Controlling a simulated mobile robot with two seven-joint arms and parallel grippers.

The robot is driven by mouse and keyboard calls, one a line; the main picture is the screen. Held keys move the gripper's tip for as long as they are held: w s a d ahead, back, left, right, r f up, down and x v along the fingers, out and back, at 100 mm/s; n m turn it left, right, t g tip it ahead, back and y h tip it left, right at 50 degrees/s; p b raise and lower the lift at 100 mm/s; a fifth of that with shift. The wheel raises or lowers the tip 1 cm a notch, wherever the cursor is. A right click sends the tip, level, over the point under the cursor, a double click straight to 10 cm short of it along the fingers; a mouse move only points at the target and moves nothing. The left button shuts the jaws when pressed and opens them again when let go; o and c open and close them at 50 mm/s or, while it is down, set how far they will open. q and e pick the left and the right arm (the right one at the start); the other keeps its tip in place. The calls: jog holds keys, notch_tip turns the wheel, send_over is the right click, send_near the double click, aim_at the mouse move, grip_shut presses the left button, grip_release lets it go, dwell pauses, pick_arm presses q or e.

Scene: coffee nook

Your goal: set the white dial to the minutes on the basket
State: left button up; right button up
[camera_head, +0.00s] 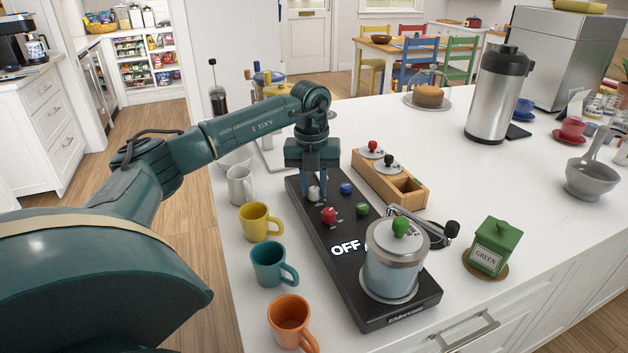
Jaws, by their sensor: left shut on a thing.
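A long black base unit (345,258) lies on the white counter. It carries a white dial (314,193), a blue knob (346,188), a red knob (328,215) and a green knob (362,210). Its lit display (345,247) reads "OFF", partly cut by the glass vessel. My left gripper (313,188) points down with its fingers shut on the white dial. A glass vessel (391,275) with a green-knobbed metal lid stands on the unit's near end. I cannot make out any minutes on a basket. My right gripper is not in view.
A wooden box (405,193) behind the unit holds lids with red and black knobs. Several coloured mugs, such as the orange mug (290,318), line the left edge. A green "GREEN" canister (494,247) stands right, a steel flask (495,95) behind. Counter between them is clear.

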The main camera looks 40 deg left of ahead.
aim_at(312, 189)
pick_arm(q)
jog(key=shift+m, duration=0.4)
jog(key=o, duration=1)
jog(key=shift+r, duration=0.1)
notch_tip(312, 189, up, 13)
jog(key=shift+a, duration=0.2)
jog(key=shift+s, duration=0.1)
dwell(0.4)
